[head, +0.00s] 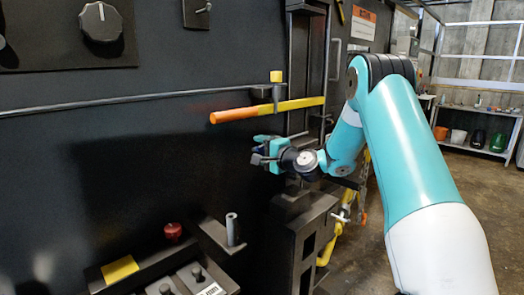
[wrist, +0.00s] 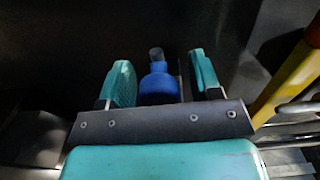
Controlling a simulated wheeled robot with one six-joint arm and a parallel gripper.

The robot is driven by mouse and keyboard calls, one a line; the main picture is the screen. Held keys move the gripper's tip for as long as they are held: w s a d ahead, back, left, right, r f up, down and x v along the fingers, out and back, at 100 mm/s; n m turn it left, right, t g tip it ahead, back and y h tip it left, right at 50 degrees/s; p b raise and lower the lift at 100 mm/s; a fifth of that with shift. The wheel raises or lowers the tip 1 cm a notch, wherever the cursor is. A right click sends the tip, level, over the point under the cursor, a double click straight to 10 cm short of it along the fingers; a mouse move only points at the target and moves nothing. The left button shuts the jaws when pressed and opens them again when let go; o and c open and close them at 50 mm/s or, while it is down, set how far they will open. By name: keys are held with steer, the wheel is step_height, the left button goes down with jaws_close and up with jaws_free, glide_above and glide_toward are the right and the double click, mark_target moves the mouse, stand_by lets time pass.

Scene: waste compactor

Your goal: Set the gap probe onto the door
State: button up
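My gripper (head: 263,152) points left at the large black door panel (head: 150,170), below the yellow-and-orange lever. In the wrist view, a blue piece with a grey round tip, which I take as the gap probe (wrist: 158,85), sits between the two teal fingers of my gripper (wrist: 162,78). The grey tip points ahead toward the dark surface. In the head view the probe is mostly hidden by the fingers.
The yellow-and-orange lever (head: 265,110) juts out just above my gripper. Below are a small bracket with an upright grey cylinder (head: 232,229), a red knob (head: 173,232) and a yellow block (head: 120,269). A dark post (head: 305,70) stands behind the lever.

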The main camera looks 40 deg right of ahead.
steer(key=s+d+b, duration=0.2)
steer(key=s+b, duration=0.4)
steer(key=s, duration=1.1)
steer(key=shift+d, duration=0.35)
steer(key=shift+s, duration=0.1)
steer(key=s+a+f+n+g+y+p, duration=0.1)
steer(key=s+a+n+g+y, duration=0.15)
steer(key=a+n+g, duration=0.65)
steer(key=s+a+f+n+g+y+p, duration=0.1)
steer(key=a+n+y, duration=0.3)
steer(key=a, duration=1.1)
steer(key=s+a+n+g+h, duration=0.2)
steer(key=s+a+n+g, duration=0.2)
steer(key=s, duration=0.5)
steer(key=s+a+f+n+g+h+p, duration=0.1)
steer(key=s+a+n+g+h, duration=0.2)
steer(key=s+n, duration=0.3)
steer(key=s+a, duration=0.1)
steer(key=s, duration=0.3)
steer(key=shift+a+g, duration=0.2)
steer(key=shift+g, duration=0.2)
steer(key=shift+w+f, duration=0.1)
stand_by(1.0)
